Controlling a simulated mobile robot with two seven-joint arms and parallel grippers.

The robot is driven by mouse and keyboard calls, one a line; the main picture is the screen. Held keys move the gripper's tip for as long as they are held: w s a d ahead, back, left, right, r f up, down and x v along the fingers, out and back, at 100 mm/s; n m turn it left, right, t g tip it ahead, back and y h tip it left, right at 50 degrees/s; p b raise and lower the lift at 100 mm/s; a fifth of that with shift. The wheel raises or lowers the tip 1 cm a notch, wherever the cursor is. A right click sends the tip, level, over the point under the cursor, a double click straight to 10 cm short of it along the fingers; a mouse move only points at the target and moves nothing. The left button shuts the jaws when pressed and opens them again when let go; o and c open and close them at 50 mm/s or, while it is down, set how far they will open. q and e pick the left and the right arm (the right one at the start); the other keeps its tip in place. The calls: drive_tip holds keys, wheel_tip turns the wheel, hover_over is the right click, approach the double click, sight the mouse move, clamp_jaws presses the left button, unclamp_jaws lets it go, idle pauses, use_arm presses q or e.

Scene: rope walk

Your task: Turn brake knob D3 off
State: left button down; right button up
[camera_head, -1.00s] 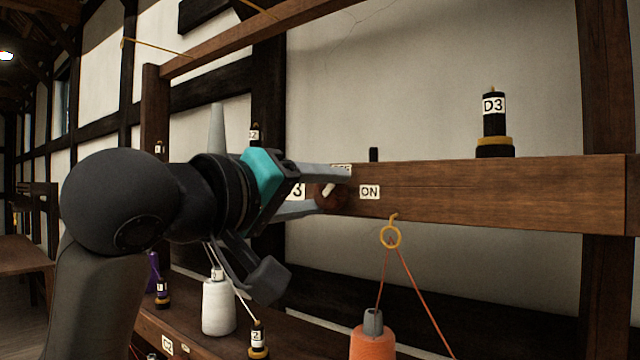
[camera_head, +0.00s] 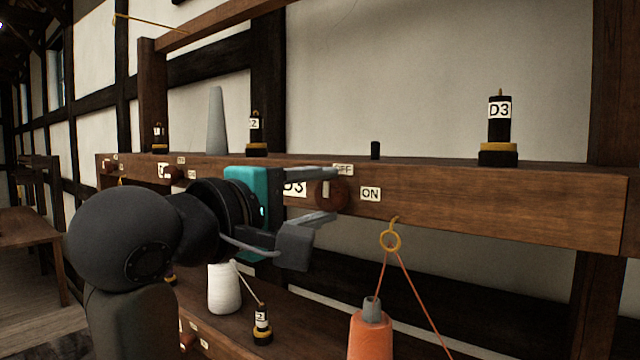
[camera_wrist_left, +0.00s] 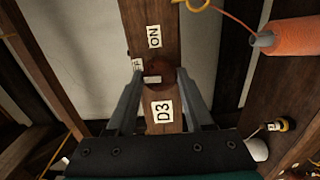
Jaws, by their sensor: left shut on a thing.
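Brake knob D3 (camera_head: 333,194) is a round, dark reddish-brown knob with a pale mark on the front of the wooden beam (camera_head: 480,195). The D3 label (camera_head: 294,188) is left of it, the OFF label (camera_head: 343,169) is just above and the ON label (camera_head: 370,194) is to its right. My left gripper (camera_head: 327,196) is shut on the knob, one finger above and one below in the head view. In the left wrist view the knob (camera_wrist_left: 158,69) sits between the two fingertips. The OFF label is partly hidden there. My right gripper is not in view.
A black D3 bobbin (camera_head: 498,130) and a short black peg (camera_head: 375,150) stand on the beam. Below hang a yellow ring (camera_head: 390,240) and orange thread from an orange spool (camera_head: 371,335). A white spool (camera_head: 224,290) stands on the lower shelf.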

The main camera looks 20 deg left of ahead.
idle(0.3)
use_arm(q)
drive_tip(key=shift+c, duration=1.7)
unclamp_jaws()
drive_tip(key=b+v, duration=0.9)
drive_tip(key=v, duration=0.6)
drive_tip(key=shift+s+b, duration=0.15)
drive_tip(key=shift+b, duration=0.15)
drive_tip(key=shift+a, duration=0.1)
